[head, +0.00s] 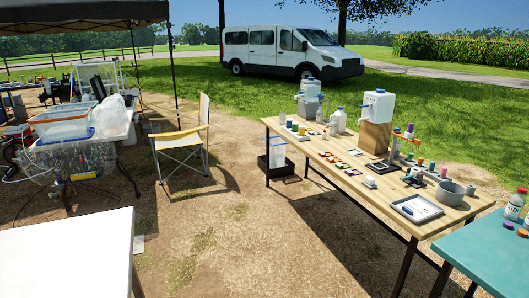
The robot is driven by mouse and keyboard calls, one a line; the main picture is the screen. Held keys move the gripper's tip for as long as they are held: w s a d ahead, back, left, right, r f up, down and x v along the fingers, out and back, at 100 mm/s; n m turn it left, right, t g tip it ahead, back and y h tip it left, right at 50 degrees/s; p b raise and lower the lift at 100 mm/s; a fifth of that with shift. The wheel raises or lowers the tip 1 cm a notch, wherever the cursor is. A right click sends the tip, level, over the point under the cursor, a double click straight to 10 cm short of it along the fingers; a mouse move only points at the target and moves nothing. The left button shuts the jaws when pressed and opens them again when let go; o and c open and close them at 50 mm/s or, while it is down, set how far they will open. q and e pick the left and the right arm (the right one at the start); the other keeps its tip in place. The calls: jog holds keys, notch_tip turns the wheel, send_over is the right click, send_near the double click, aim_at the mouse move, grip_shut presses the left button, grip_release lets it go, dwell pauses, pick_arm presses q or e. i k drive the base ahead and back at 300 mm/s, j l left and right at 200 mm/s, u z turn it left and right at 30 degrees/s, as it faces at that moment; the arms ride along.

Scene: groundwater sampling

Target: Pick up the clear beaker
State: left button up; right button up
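I cannot make out a clear beaker for certain in the head view. The wooden table (335,185) at the right holds many small vessels, too small to tell apart at this distance. A round grey bowl (452,194) stands near its right end, with a small rack of coloured-capped vials (432,170) beside it. Neither of my grippers shows in the view.
A teal table (490,255) with white bottles (514,205) is at the lower right. A white tabletop (65,255) fills the lower left. A folding chair (183,142) stands beside a cluttered table under a canopy. Bare dirt between the tables is free.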

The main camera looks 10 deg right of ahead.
aim_at(282, 115)
jog(key=i+l+z, duration=0.1)
jog(key=i+z, duration=0.4)
jog(key=i, duration=1.45)
